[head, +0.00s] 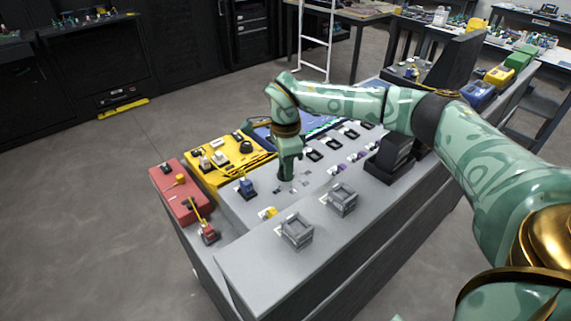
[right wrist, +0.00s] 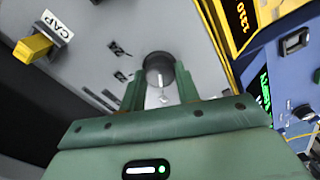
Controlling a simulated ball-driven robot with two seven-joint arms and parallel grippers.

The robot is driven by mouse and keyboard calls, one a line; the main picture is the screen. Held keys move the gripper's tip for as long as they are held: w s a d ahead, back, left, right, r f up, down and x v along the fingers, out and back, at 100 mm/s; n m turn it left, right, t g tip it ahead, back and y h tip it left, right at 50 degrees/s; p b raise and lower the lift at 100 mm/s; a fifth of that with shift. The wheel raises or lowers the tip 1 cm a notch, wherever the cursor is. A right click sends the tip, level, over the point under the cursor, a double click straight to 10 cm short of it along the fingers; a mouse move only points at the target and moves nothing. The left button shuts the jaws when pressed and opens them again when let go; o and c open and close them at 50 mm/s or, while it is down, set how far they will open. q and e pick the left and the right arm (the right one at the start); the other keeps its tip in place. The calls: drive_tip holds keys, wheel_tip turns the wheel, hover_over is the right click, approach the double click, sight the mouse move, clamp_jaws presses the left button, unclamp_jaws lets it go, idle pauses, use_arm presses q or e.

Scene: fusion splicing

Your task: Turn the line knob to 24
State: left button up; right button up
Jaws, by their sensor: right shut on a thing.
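In the right wrist view a round dark grey knob (right wrist: 160,68) stands between my two green fingers, with a light pointer mark on its face. My right gripper (right wrist: 160,92) is shut on this knob, one finger on each side. In the head view my right gripper (head: 286,172) reaches straight down to the grey console (head: 262,200) and hides the knob. My left gripper is not in view.
A yellow lever (right wrist: 32,47) beside a CAP label is left of the knob. A yellow unit (head: 215,172) and a red unit (head: 170,197) stand at the console's left. Grey trays (head: 296,232) and a dark block (head: 390,160) sit on the console.

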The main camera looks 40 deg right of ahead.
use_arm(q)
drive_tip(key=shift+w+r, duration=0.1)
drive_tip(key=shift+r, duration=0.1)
use_arm(e)
drive_tip(key=shift+r, duration=0.1)
drive_tip(key=shift+r+m+p, duration=0.15)
drive_tip(key=shift+m+p, duration=0.65)
drive_tip(key=shift+p, duration=0.3)
drive_tip(key=m+p, duration=0.3)
drive_tip(key=shift+r+p, duration=0.1)
drive_tip(key=shift+p, duration=0.2)
drive_tip(key=m+p, duration=0.3)
drive_tip(key=m, duration=0.1)
drive_tip(key=m+p, duration=0.2)
drive_tip(key=m, duration=0.1)
drive_tip(key=shift+m, duration=0.3)
drive_tip(key=m+p, duration=0.4)
drive_tip(key=m, duration=0.2)
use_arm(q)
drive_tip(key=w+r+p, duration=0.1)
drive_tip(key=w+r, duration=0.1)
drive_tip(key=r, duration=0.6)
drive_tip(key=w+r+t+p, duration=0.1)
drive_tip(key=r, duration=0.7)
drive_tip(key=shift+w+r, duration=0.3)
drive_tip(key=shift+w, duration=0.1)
use_arm(e)
drive_tip(key=m, duration=0.5)
drive_tip(key=shift+f+m, duration=0.2)
drive_tip(key=shift+m, duration=0.2)
